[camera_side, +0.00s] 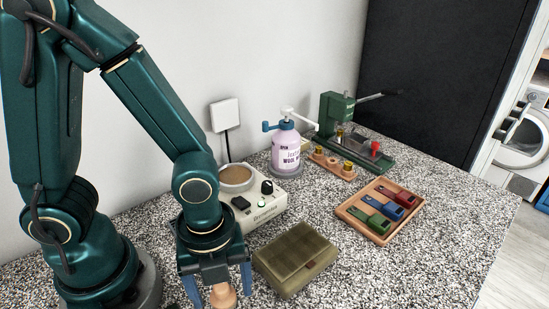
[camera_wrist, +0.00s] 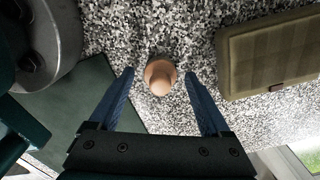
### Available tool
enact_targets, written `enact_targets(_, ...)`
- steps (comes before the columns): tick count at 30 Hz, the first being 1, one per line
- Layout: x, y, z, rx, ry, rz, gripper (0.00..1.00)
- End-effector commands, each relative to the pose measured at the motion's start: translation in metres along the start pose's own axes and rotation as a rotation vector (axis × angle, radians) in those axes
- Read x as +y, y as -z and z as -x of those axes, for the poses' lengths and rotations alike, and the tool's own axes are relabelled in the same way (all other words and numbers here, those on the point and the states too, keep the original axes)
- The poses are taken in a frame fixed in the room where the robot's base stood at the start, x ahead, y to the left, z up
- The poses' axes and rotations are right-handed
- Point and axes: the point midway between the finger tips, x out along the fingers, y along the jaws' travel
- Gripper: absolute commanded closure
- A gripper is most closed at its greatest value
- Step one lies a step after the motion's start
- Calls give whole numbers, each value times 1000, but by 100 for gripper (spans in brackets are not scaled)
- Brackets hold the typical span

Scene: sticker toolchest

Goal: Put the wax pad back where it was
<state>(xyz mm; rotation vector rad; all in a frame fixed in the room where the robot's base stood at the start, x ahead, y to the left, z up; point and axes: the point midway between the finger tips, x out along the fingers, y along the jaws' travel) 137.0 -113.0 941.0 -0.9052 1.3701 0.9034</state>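A tan wooden piece with a rounded knob (camera_side: 223,296) stands on the speckled counter at the bottom of the side view. It also shows in the wrist view (camera_wrist: 160,77), upright, with a wider base under the knob. I cannot tell whether it is the wax pad. My gripper (camera_side: 221,292) points down over it with blue fingers apart. In the wrist view my gripper (camera_wrist: 160,84) is open, one finger on each side of the piece, with counter showing between. No other thing in view is clearly a wax pad.
A closed olive box (camera_side: 296,258) lies right of my gripper. Behind are a cream heater unit (camera_side: 262,207) with a round brown-topped pot (camera_side: 236,178), a pump bottle (camera_side: 285,150), a green press (camera_side: 345,130) and a wooden tray (camera_side: 380,238) of coloured pieces. The right counter is clear.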

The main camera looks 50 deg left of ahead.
Motion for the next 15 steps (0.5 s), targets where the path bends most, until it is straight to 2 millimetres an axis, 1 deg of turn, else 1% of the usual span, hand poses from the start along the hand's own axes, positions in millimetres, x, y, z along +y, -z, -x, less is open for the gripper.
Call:
enact_targets(9, -1, 0, 2, 0, 4, 0, 19)
enact_targets(11, -1, 0, 6, 0, 5, 0, 19)
enact_targets(15, -3, 0, 21, 1, 10, 0, 19)
